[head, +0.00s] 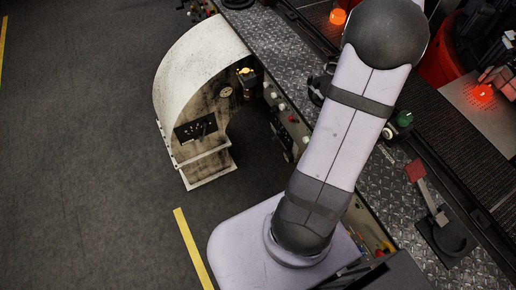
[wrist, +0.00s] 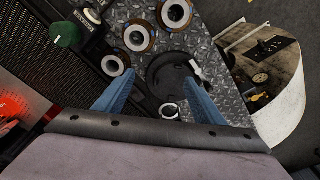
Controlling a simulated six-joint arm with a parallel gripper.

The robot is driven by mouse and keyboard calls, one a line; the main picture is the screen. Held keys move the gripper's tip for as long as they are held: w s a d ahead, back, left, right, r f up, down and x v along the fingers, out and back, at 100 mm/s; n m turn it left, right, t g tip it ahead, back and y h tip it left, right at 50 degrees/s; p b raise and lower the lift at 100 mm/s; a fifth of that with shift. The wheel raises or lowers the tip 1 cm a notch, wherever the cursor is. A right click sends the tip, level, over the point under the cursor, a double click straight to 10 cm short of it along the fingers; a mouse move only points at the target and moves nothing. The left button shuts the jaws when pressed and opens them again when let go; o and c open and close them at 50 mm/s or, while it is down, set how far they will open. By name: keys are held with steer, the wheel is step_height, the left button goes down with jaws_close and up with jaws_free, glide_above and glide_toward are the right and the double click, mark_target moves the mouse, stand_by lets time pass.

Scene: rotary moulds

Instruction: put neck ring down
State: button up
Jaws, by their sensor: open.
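Several ring-shaped parts with pale rims and dark centres lie on the diamond-plate deck in the wrist view: one ring (wrist: 175,13) at the top, one ring (wrist: 138,36) below it and one ring (wrist: 113,65) near the left finger. I cannot tell which is the neck ring. A smaller pale ring (wrist: 169,111) shows between my fingers, by a dark round holder (wrist: 158,72). My gripper (wrist: 157,78) is open, its two blue fingers apart, with nothing visibly clamped. In the head view my gripper is hidden behind my arm.
A green knob (wrist: 65,33) stands beside the rings. A worn cream control console (head: 205,95) stands beside the deck. A black round fixture (head: 447,238) with a red-ended arm sits at the right. Orange-lit machinery (head: 483,93) lies beyond the dark conveyor. The floor at left is clear.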

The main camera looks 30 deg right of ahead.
steer(key=w+a+f+n, duration=0.1)
steer(key=w+a+n, duration=0.25)
steer(key=a, duration=0.95)
steer(key=s+a+f+n, duration=0.2)
steer(key=s+a, duration=0.1)
steer(key=a, duration=0.5)
steer(key=s+a+f+n, duration=0.1)
steer(key=s+a+f, duration=0.1)
steer(key=a, duration=0.6)
steer(key=s+a+f+n, duration=0.2)
steer(key=s+a, duration=0.2)
steer(key=a, duration=0.4)
steer(key=shift+s+f+n+g+y, duration=0.2)
steer(key=shift+s+n+g+y, duration=0.15)
steer(key=shift+s+g+y, duration=0.05)
step_height(320, 180, down, 36)
steer(key=b, duration=3.5)
steer(key=shift+r+b, duration=0.2)
steer(key=shift+b, duration=0.15)
